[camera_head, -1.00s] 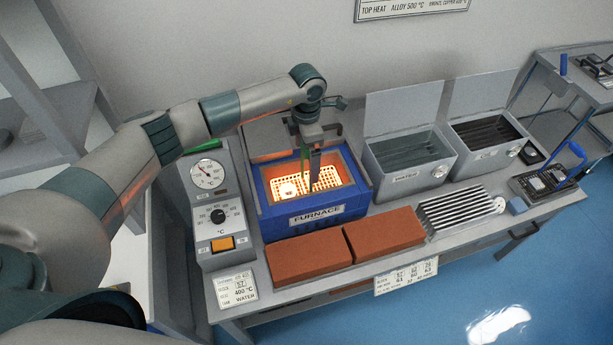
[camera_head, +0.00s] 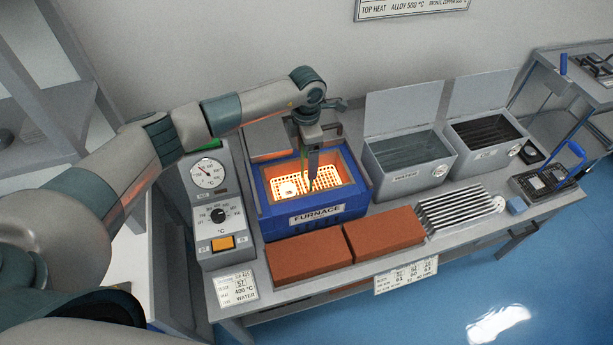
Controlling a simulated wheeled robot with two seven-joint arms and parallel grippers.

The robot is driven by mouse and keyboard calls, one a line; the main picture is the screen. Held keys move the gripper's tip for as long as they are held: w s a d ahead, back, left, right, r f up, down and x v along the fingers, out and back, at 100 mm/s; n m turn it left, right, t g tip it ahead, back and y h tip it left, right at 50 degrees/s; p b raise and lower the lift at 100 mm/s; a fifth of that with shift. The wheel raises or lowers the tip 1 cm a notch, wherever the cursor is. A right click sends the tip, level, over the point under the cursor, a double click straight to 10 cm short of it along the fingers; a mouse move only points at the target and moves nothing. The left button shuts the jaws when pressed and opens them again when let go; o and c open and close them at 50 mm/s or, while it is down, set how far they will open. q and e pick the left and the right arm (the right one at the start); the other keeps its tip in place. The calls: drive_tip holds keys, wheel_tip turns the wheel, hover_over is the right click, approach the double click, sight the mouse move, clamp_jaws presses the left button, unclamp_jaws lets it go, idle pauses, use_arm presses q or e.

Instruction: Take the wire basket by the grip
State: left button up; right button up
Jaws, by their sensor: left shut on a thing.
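The wire basket (camera_head: 290,185) is a glowing perforated tray inside the blue furnace (camera_head: 318,212), with a small bright round piece in its left part. My left gripper (camera_head: 309,178) points straight down into the furnace opening. Its fingers are together on the basket's grip, which they mostly hide. The basket appears to sit low in the furnace chamber. I cannot tell whether it touches the floor. My right gripper is not in view.
Right of the furnace stand the open water tank (camera_head: 408,178) and another open tank (camera_head: 490,150). Two red bricks (camera_head: 385,232) and a ribbed metal rack (camera_head: 460,212) line the front. A control box (camera_head: 216,215) stands left of the furnace.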

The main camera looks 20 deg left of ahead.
use_arm(q)
drive_tip(key=shift+r, duration=0.1)
drive_tip(key=shift+w+r+b, duration=0.1)
drive_tip(key=shift+r+b, duration=0.2)
drive_tip(key=shift+r, duration=0.15)
wheel_tip(320, 180, up, 8)
drive_tip(key=b, duration=0.3)
drive_tip(key=shift+r, duration=0.5)
